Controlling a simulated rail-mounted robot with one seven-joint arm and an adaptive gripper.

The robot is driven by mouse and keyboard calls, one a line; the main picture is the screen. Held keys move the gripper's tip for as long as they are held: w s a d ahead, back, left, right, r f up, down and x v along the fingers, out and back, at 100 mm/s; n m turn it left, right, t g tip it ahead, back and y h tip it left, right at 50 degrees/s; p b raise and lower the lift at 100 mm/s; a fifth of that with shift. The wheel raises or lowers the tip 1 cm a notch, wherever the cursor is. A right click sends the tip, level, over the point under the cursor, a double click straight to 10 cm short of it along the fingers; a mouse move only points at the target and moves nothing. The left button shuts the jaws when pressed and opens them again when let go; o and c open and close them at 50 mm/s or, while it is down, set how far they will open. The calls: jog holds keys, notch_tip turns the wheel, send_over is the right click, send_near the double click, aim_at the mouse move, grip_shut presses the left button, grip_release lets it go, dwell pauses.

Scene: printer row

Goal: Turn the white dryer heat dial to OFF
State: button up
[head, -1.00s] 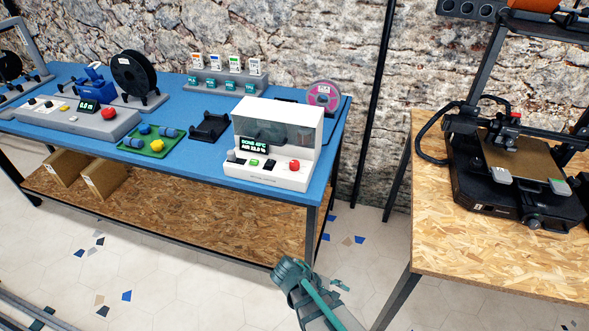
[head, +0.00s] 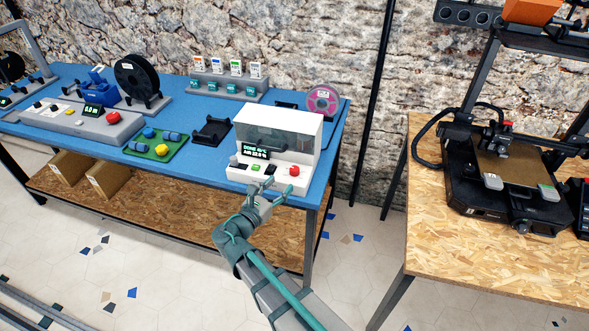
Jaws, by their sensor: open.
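The white dryer (head: 277,125) stands near the right end of the blue table, with a lit green-text display on its front.
On the blue table (head: 205,168), left of the dryer, stand a black holder (head: 212,130), a green tray (head: 157,154) and a grey control box (head: 60,122). A spool (head: 323,99) stands behind the dryer. A printer (head: 505,185) stands on the right table.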

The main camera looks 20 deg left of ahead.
aim_at(292, 173)
jog(key=p+x, duration=0.1)
jog(key=x, duration=0.8)
grip_shut()
jog(key=shift+d, duration=0.1)
